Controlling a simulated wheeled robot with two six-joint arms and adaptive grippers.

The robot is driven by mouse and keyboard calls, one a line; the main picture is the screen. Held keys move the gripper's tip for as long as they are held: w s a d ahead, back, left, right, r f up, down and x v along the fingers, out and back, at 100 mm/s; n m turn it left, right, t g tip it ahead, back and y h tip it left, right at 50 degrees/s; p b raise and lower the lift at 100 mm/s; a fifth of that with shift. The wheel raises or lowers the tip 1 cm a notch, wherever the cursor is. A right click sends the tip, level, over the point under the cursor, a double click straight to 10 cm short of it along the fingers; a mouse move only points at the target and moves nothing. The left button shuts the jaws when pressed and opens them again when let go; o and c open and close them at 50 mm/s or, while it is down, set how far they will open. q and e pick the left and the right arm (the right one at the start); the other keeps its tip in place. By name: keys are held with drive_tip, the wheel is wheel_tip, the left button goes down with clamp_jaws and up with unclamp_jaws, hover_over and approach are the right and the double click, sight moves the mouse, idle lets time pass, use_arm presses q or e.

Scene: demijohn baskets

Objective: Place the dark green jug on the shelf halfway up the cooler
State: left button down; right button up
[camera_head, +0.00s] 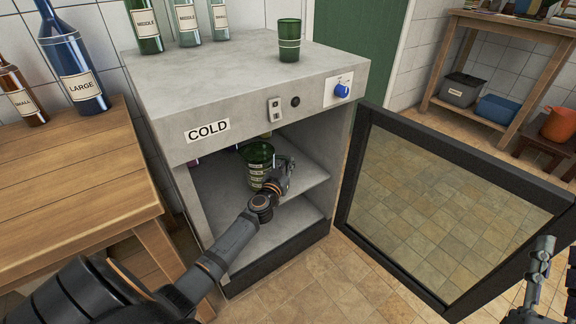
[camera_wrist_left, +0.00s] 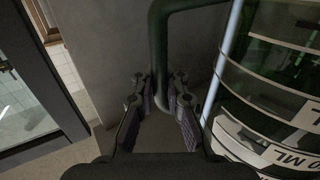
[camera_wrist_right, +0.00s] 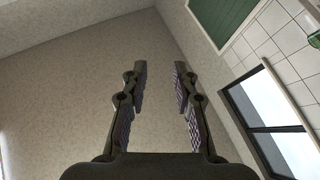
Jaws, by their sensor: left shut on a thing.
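The dark green jug (camera_head: 259,161) is upright inside the open cooler (camera_head: 215,108), over the shelf (camera_head: 299,180) halfway up. I cannot tell whether its base touches the shelf. My left gripper (camera_head: 280,172) reaches in from the front and is shut on the jug's handle. In the left wrist view the handle (camera_wrist_left: 158,60) passes between the fingers (camera_wrist_left: 160,105), and the jug's clear green side with white markings (camera_wrist_left: 275,95) fills the right. My right gripper (camera_head: 541,262) is at the right edge, outside the cooler; its fingers (camera_wrist_right: 160,85) are apart and empty.
The cooler door (camera_head: 455,210) stands wide open to the right. Dark bottles partly show behind the jug. A green cup (camera_head: 289,40) and several bottles stand on the cooler top. A wooden table (camera_head: 75,170) with a blue bottle (camera_head: 75,60) is at left. The shelf's front right is clear.

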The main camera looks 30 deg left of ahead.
use_arm(q)
drive_tip(key=shift+r, duration=0.1)
use_arm(e)
drive_tip(key=shift+s+r+t, duration=0.3)
drive_tip(key=shift+r, duration=0.3)
use_arm(q)
drive_tip(key=c, duration=1.4)
unclamp_jaws()
use_arm(e)
drive_tip(key=shift+s+r, duration=0.15)
drive_tip(key=shift+r, duration=0.15)
